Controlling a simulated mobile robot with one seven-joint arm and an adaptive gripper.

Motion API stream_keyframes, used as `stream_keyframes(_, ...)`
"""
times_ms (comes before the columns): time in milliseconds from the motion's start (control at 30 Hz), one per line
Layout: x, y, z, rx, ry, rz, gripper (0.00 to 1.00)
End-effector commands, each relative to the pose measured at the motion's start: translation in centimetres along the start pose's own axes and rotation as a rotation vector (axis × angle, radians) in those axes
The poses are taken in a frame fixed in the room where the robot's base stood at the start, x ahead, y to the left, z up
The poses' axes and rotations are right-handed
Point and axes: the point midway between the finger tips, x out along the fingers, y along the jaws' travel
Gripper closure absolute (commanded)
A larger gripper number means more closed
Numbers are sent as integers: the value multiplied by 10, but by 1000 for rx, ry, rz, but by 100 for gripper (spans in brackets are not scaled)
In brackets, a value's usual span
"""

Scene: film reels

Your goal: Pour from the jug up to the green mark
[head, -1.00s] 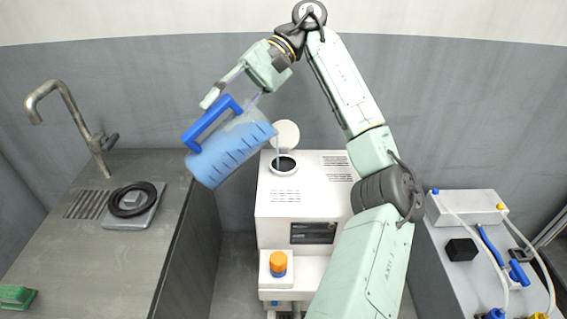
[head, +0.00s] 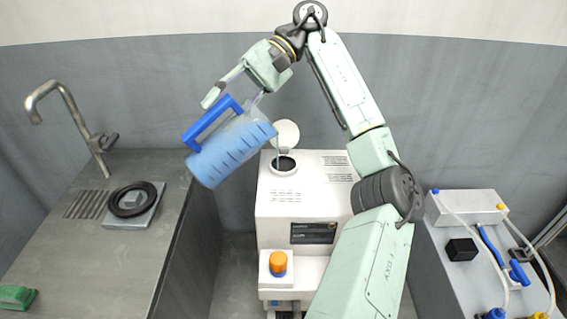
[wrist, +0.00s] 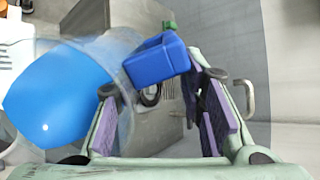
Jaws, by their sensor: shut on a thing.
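A clear jug (head: 232,150) of blue liquid with a blue handle (head: 207,126) hangs tilted in the air, its lip to the right. My gripper (head: 236,98) is shut on the handle, which also shows between the fingers in the wrist view (wrist: 157,60). The lip is just above and left of the round dark opening (head: 285,164) in the white machine (head: 300,208). A thin blue stream runs from the lip towards the opening. The raised round lid (head: 286,133) stands behind it. I cannot make out a green mark or the level inside the machine.
A grey counter (head: 120,255) with a tap (head: 70,105) and a black ring on a grey plate (head: 132,200) is at left. An orange knob (head: 278,262) is on the machine's front. A bench (head: 440,270) with hoses is at right. A gap separates counter and machine.

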Motion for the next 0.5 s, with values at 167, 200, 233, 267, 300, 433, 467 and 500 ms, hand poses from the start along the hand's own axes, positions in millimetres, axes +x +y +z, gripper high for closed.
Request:
stream_keyframes(167,-1,4,-1,-7,-17,-39,100)
stream_keyframes(200,-2,5,-1,-9,-21,-50,100)
stream_keyframes(233,-2,5,-2,-10,-24,-57,100)
stream_keyframes(267,-2,6,-2,-11,-26,-65,100)
stream_keyframes(300,-3,6,-2,-12,-30,-73,100)
stream_keyframes(433,-4,7,-2,-14,-35,-86,100)
stream_keyframes(467,-4,7,-2,-14,-35,-87,100)
stream_keyframes(500,-4,7,-2,-14,-35,-87,100)
